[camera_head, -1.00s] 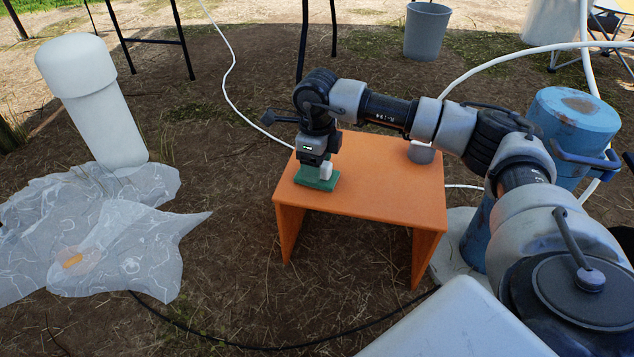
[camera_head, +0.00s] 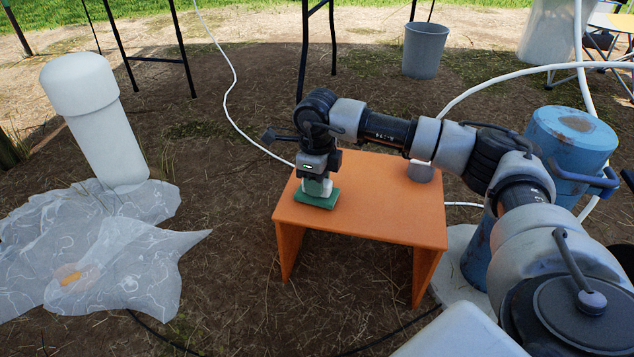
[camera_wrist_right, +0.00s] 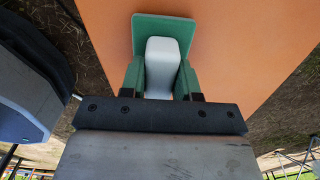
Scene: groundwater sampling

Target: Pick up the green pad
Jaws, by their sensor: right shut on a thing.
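The green pad (camera_head: 313,199) is at the left end of the orange table, with a white block standing up from its top like a handle. In the right wrist view the pad (camera_wrist_right: 164,29) lies flat beyond the fingers, and the white block (camera_wrist_right: 162,68) sits between them. My right gripper (camera_head: 317,184) is over the pad from above, its jaws shut on the white block. The pad looks to be at the tabletop; I cannot tell whether it touches. The block's near end is hidden by the gripper. My left gripper is not in view.
The orange table (camera_head: 385,205) is mostly bare, with a small grey cylinder (camera_head: 420,172) at its back right. A blue pump-like barrel (camera_head: 570,135) stands right of it. A clear plastic sheet (camera_head: 120,265) and a white capped pipe (camera_head: 95,115) are at left.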

